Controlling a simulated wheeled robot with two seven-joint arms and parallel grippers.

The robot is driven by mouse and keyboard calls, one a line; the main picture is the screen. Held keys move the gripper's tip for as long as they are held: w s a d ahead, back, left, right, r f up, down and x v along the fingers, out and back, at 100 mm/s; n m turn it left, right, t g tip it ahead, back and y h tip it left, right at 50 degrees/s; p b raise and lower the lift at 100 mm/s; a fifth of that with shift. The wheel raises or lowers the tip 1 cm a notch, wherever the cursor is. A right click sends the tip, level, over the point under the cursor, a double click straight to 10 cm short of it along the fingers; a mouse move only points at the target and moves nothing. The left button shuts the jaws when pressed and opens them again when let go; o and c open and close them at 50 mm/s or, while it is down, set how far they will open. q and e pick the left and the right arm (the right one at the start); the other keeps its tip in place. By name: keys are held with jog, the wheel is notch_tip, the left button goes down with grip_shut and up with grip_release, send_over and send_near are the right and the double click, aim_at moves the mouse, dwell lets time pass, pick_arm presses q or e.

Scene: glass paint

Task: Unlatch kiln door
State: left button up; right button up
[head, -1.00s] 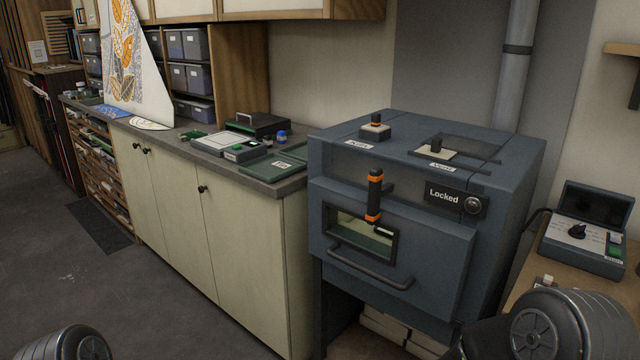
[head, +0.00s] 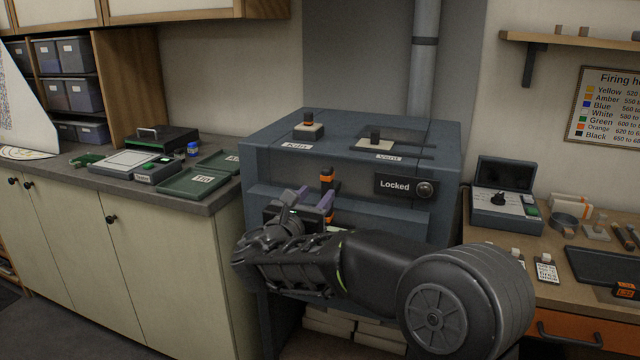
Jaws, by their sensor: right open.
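The blue-grey kiln (head: 350,130) stands in the middle of the head view. Its front plate reads "Locked" (head: 395,186), with a round knob beside it. The black latch handle with orange bands (head: 327,178) stands upright on the kiln front; its lower part is hidden behind my right gripper. My right gripper (head: 309,198) is open, its purple-tinted fingers in front of the latch handle; I cannot tell if they touch it. My right arm hides the door window and pull bar. My left gripper is not in view.
A counter (head: 212,200) with green trays (head: 190,183) stands left of the kiln. On the right, a wooden bench (head: 490,236) carries a control box (head: 503,208) and small tools. A wall shelf (head: 570,42) and a firing chart (head: 608,108) are above it.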

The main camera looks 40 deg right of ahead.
aim_at(325, 185)
jog(key=shift+p+x, duration=0.75)
jog(key=shift+x, duration=3.15)
jog(key=shift+f, duration=0.15)
jog(key=shift+c, duration=0.5)
grip_shut()
